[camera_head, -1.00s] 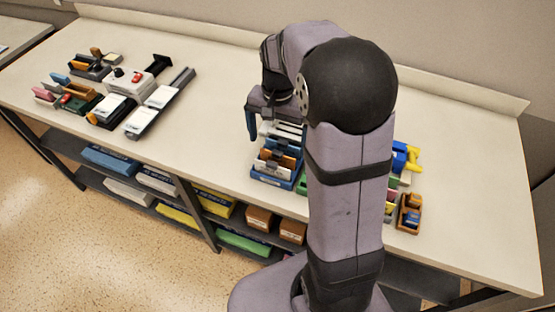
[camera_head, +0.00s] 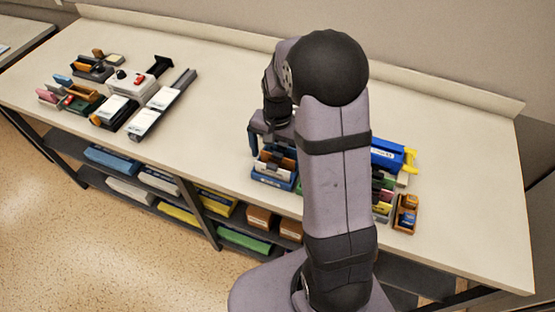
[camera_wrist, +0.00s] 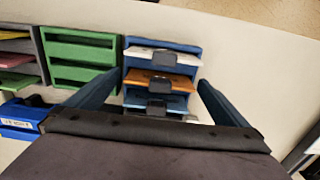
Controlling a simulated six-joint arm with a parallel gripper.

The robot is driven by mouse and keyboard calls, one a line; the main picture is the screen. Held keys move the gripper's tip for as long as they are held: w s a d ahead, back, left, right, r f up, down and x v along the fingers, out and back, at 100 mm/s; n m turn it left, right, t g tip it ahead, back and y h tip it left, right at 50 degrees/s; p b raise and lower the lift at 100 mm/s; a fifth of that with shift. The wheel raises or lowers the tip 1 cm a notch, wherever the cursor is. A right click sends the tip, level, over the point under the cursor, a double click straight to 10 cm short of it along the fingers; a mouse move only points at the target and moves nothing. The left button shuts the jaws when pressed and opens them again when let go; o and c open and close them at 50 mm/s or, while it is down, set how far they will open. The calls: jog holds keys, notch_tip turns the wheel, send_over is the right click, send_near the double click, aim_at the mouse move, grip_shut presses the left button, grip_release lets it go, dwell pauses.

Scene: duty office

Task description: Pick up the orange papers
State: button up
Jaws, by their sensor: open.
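The orange papers (camera_wrist: 163,82) lie in a middle level of a blue tray stack (camera_wrist: 128,62) in the wrist view, between white papers above and bluish ones below. A dark clip-like piece covers part of their front edge. My gripper (camera_wrist: 159,78) is open and empty, its blue fingers to the left and right of the stack; I cannot tell how far short of the papers they are. In the head view my gripper (camera_head: 268,132) is low over the bench, and my arm hides much of the area around it.
A green rack (camera_wrist: 82,60) stands left of the stack, with a grey rack of coloured papers (camera_wrist: 15,60) beyond it. A blue and yellow item (camera_head: 390,155) lies right of my arm. The bench's left-centre is clear.

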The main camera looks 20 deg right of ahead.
jog(key=c, duration=1)
